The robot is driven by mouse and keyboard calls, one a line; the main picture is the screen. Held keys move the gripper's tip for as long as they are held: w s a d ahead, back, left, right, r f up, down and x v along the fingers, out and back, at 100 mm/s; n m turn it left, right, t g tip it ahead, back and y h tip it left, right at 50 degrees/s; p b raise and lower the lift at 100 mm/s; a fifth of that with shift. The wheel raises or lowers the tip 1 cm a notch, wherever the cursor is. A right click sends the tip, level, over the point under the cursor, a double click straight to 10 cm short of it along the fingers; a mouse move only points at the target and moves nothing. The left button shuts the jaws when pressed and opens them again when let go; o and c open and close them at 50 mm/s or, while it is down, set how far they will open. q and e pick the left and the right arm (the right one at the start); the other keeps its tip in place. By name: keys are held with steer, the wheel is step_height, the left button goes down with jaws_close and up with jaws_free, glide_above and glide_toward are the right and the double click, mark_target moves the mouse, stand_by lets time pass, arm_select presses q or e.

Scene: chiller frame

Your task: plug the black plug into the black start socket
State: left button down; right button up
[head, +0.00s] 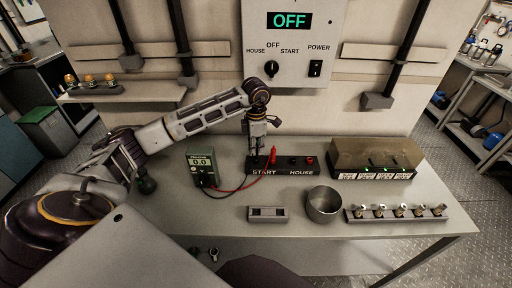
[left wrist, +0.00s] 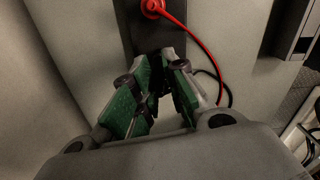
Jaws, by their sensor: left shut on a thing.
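My left gripper (head: 257,148) points down over the START end of the black socket strip (head: 318,171). In the left wrist view its green-padded fingers (left wrist: 160,88) are closed on a dark thing, apparently the black plug, mostly hidden between them. A black lead (left wrist: 229,82) curves away to the right of the fingers. The black start socket is hidden below the gripper, so I cannot tell whether the plug touches or sits in it. The red plug (head: 273,155) stands at the START pair, with its red lead; it also shows in the left wrist view (left wrist: 152,7). My right gripper is out of view.
A green meter (head: 201,163) reading 0.0 stands left of the strip. A small grey block (head: 267,214), a metal cup (head: 323,203) and a rack of fittings (head: 396,214) lie in front. A lit terminal box (head: 375,158) is at right. The wall panel (head: 291,45) shows OFF.

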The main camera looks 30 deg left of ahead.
arm_select(q)
steer(key=shift+f+b, duration=0.5)
steer(key=shift+f, duration=0.2)
steer(key=c, duration=1.4)
jaws_free()
steer(key=shift+o, duration=0.2)
steer(key=shift+r, duration=6)
steer(key=shift+r, duration=0.15)
step_height(320, 180, up, 9)
steer(key=p, duration=0.9)
steer(key=shift+r+p, duration=0.45)
steer(key=shift+p, duration=0.15)
